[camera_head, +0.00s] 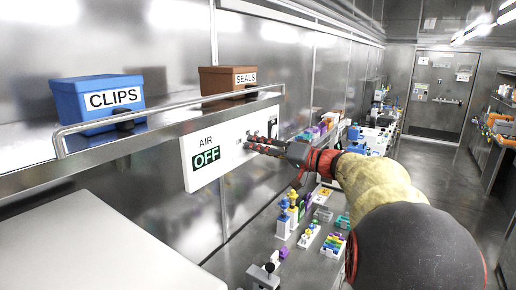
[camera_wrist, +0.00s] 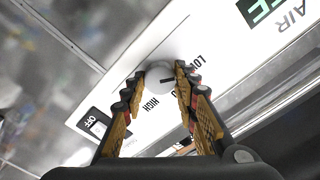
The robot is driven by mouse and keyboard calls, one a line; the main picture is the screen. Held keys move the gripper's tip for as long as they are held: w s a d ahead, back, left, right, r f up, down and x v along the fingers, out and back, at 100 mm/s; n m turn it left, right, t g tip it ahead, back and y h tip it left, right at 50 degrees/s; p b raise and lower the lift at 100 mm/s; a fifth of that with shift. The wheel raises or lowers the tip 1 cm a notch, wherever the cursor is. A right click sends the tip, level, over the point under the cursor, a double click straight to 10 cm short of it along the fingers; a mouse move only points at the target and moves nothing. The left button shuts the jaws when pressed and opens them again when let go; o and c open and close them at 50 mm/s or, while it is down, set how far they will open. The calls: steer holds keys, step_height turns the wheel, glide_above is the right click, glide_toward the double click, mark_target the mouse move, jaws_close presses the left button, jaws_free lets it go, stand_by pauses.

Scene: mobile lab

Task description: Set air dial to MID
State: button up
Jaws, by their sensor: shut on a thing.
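My gripper (camera_wrist: 160,80) is shut on the dial, one finger on each side. LOW is printed right of the dial and HIGH below it; a label between them is mostly hidden by a finger. In the head view my gripper (camera_head: 256,145) meets the panel right of the display and hides the dial.
A bench with several small coloured items (camera_head: 305,235) lies below.

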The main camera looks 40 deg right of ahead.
steer(key=shift+f+m, duration=0.1)
steer(key=shift+m, duration=0.2)
steer(key=shift+m+b, duration=1)
steer(key=shift+m, duration=4.4)
steer(key=shift+f, duration=0.1)
steer(key=o, duration=1.2)
steer(key=shift+c, duration=0.2)
steer(key=shift+d, duration=0.1)
